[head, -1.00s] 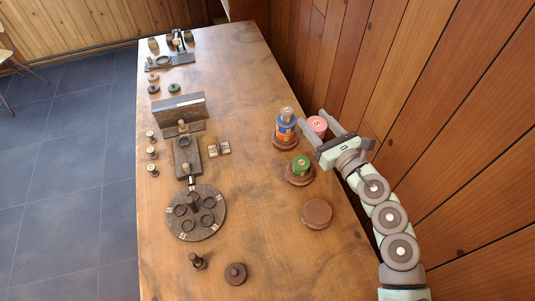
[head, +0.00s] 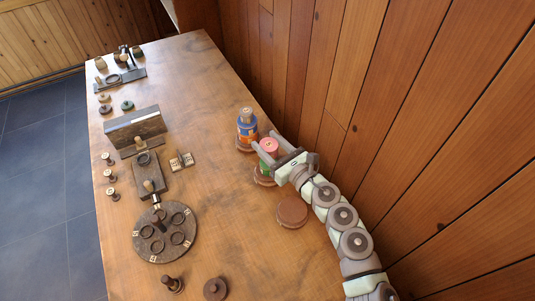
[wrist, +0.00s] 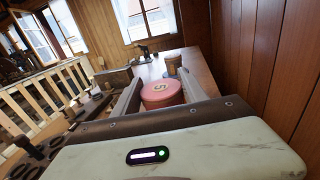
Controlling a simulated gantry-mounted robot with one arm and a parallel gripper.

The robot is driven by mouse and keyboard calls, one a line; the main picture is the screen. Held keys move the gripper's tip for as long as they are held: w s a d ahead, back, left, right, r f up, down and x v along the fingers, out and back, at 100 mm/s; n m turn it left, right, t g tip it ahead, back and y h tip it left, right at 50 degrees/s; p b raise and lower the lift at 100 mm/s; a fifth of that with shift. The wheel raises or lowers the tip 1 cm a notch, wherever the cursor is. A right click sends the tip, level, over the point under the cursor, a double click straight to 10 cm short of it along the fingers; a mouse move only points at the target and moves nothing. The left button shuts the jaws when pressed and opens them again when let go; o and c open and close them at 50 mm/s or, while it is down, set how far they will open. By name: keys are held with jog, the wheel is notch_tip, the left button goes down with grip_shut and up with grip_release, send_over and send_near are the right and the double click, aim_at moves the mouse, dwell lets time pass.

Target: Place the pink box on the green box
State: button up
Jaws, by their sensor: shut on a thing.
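The pink box (head: 269,145), a short round tin, is held between the two fingers of my gripper (head: 264,140). In the wrist view the pink box (wrist: 160,95) sits upright between the fingers, its numbered lid facing up. The green box (head: 264,167) stands on a round brown wooden base (head: 265,180), directly below the pink box in the head view. I cannot tell whether the two boxes touch or a small gap is left.
A blue bottle-like container (head: 247,125) stands on another round base just behind. An empty round brown base (head: 292,212) lies in front. A dark disc with rings (head: 165,252) and wooden fixtures fill the left side. The wood-panelled wall is close on the right.

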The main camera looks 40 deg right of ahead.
aim_at(268, 152)
jog(key=shift+f, duration=2.05)
jog(key=shift+f+b, duration=0.15)
jog(key=shift+b, duration=0.25)
jog(key=o, duration=1.3)
jog(key=shift+o, duration=0.2)
jog(key=shift+r, duration=0.2)
jog(key=s+a, duration=0.1)
jog(key=s, duration=1.1)
